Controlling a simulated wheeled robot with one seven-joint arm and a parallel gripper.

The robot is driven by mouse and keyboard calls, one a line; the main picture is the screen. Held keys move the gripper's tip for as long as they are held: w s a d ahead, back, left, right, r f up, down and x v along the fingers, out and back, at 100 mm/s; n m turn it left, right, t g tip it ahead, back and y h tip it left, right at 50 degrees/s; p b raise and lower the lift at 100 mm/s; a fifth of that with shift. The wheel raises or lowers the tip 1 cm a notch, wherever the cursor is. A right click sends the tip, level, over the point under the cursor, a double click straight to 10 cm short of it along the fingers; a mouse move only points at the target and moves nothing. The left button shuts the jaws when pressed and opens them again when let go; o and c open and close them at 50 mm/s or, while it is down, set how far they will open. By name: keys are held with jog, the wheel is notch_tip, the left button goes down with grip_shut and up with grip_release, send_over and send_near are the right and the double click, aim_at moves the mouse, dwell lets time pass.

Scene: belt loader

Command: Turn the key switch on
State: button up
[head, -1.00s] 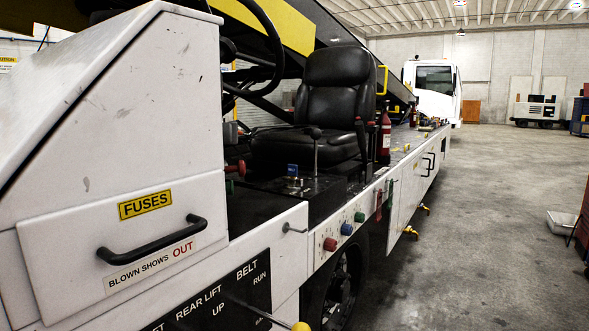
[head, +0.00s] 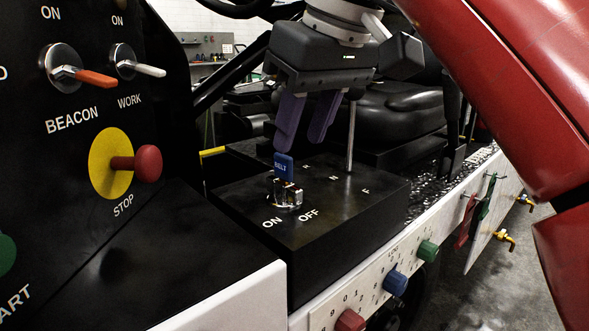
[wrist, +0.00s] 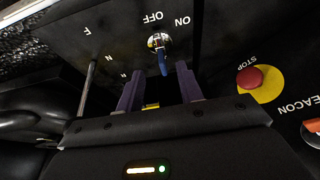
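The key switch (head: 286,194) is a round metal lock on top of a black console box, with ON and OFF printed beside it. A blue key tagged BELT (head: 284,166) stands in it. In the wrist view the blue key (wrist: 163,65) shows just beyond and between the fingertips, with the lock (wrist: 158,41) behind it. I cannot tell for certain which mark the key points to. My gripper (head: 299,145) is open, its two purple fingers apart and angled down, close above the key. Nothing is between the fingers' pads that I can see gripped.
A thin metal lever (head: 351,138) rises from the same console close to my gripper. A black panel at left holds a red STOP button (head: 148,163) and toggle switches (head: 85,76). Coloured knobs (head: 396,283) line the white side below. A black seat stands behind.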

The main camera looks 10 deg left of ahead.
aim_at(292, 160)
jog(key=b+x, duration=0.3)
jog(key=x, duration=0.4)
jog(key=shift+a+f, duration=0.2)
jog(key=shift+f, duration=0.05)
jog(key=shift+c, duration=0.3)
grip_shut()
